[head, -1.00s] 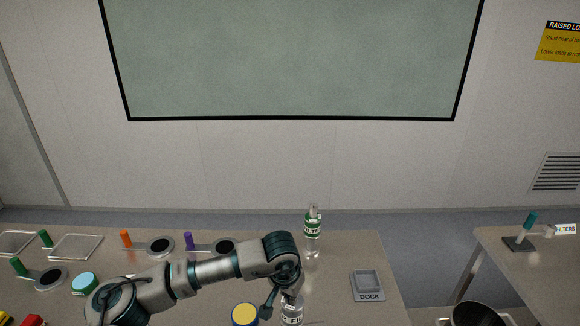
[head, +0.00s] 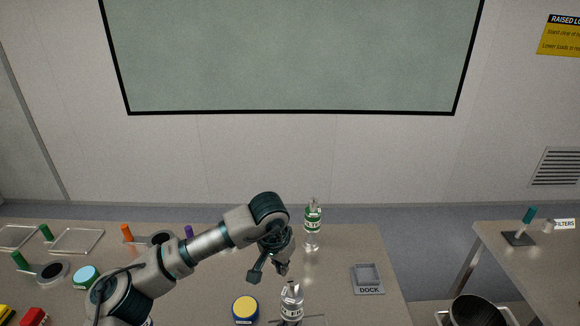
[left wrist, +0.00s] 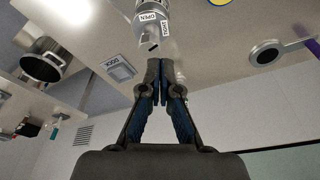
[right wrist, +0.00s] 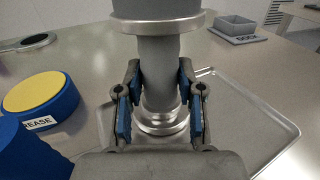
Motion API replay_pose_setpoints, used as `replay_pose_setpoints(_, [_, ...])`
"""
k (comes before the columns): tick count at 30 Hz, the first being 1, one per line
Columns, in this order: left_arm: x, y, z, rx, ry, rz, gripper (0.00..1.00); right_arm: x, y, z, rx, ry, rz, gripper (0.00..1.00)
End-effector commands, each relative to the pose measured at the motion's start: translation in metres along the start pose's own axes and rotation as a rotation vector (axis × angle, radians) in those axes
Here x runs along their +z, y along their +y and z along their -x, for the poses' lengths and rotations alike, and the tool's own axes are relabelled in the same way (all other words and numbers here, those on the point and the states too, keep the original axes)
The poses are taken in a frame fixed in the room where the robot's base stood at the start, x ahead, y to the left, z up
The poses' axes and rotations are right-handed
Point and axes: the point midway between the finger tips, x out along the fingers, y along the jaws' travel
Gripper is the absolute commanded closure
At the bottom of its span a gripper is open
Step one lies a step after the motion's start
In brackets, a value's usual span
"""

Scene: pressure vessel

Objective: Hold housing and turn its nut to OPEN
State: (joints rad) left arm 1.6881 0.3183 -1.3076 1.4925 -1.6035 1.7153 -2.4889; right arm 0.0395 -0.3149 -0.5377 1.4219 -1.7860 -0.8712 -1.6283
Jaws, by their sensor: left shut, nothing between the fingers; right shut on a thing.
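The housing (head: 291,303) is a grey metal cylinder standing upright near the bottom of the head view. In the left wrist view its white labels read OPEN and TIGHT, and its nut (left wrist: 149,42) shows at the end. My left gripper (head: 282,270) is above the housing, apart from the nut. In the left wrist view (left wrist: 159,63) its fingers are shut with nothing between them. My right gripper (right wrist: 159,95) is shut on the housing's narrow lower neck (right wrist: 158,75), one finger on each side. The housing's top is out of the right wrist view.
A second, green-banded housing (head: 313,222) stands behind. A blue tub with a yellow lid (head: 245,309) is left of the held housing, and a grey dock (head: 368,280) is to the right. A shallow metal tray (right wrist: 270,125) lies below the held housing.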

Motion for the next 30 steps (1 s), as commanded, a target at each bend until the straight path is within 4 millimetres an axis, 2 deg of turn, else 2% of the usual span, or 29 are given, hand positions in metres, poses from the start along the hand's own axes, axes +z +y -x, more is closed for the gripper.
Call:
replay_pose_setpoints(16, [0.015,0.001,-0.059,0.001,0.000,-0.001,1.00,-0.002,0.000,0.000,0.001,0.004,0.000,1.00])
replay_pose_setpoints(21, [0.017,0.001,-0.066,0.000,0.000,-0.001,1.00,-0.002,0.000,0.000,0.001,0.004,0.000,1.00])
replay_pose_setpoints(30, [0.017,0.001,-0.067,0.000,0.001,-0.001,1.00,-0.002,0.000,0.000,0.001,0.004,0.000,1.00])
